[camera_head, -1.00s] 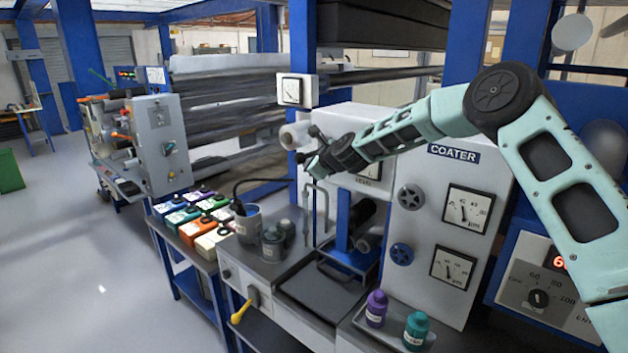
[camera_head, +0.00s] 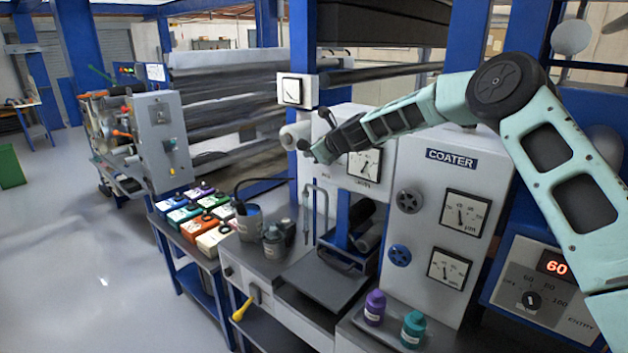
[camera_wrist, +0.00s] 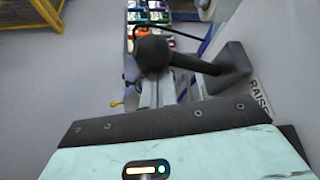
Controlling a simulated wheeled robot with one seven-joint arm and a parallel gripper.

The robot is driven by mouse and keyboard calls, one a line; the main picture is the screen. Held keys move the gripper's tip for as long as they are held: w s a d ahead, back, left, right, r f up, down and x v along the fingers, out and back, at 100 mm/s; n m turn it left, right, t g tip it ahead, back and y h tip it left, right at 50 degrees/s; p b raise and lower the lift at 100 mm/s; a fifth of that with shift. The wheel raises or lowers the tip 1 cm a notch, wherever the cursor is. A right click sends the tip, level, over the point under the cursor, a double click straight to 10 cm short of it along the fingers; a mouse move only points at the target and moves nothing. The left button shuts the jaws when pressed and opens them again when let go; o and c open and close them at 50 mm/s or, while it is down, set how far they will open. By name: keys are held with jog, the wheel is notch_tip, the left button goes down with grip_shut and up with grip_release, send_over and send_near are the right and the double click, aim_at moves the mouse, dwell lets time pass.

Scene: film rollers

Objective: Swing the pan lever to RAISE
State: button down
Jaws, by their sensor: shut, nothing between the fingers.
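The pan lever is a dark arm with a round ball knob (camera_wrist: 152,54). Its square pivot block (camera_wrist: 232,68) is fixed to the pale coater face in the wrist view. A RAISE label (camera_wrist: 260,96) is beside the block. In the head view the lever's knob (camera_head: 325,114) sticks up at the upper left of the coater, partly behind my wrist. My gripper (camera_head: 312,150) is shut and empty, close below the knob. In the wrist view the knob stands just beyond my gripper body; I cannot tell whether they touch.
The coater cabinet (camera_head: 440,190) has dials and two handwheels. Below are a dark pan (camera_head: 325,285), a purple bottle (camera_head: 374,307) and a teal bottle (camera_head: 413,330). Coloured containers (camera_head: 198,212) stand on the left bench. A yellow handle (camera_head: 243,308) juts from the bench front.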

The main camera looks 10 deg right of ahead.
dwell(0.3)
notch_tip(320, 180, down, 5)
jog(key=d+b, duration=0.1)
jog(key=b, duration=0.3)
jog(key=r+b+v, duration=0.1)
jog(key=b+v, duration=0.3)
jog(key=v, duration=0.6)
jog(key=shift+d+r, duration=0.1)
jog(key=shift+d, duration=0.1)
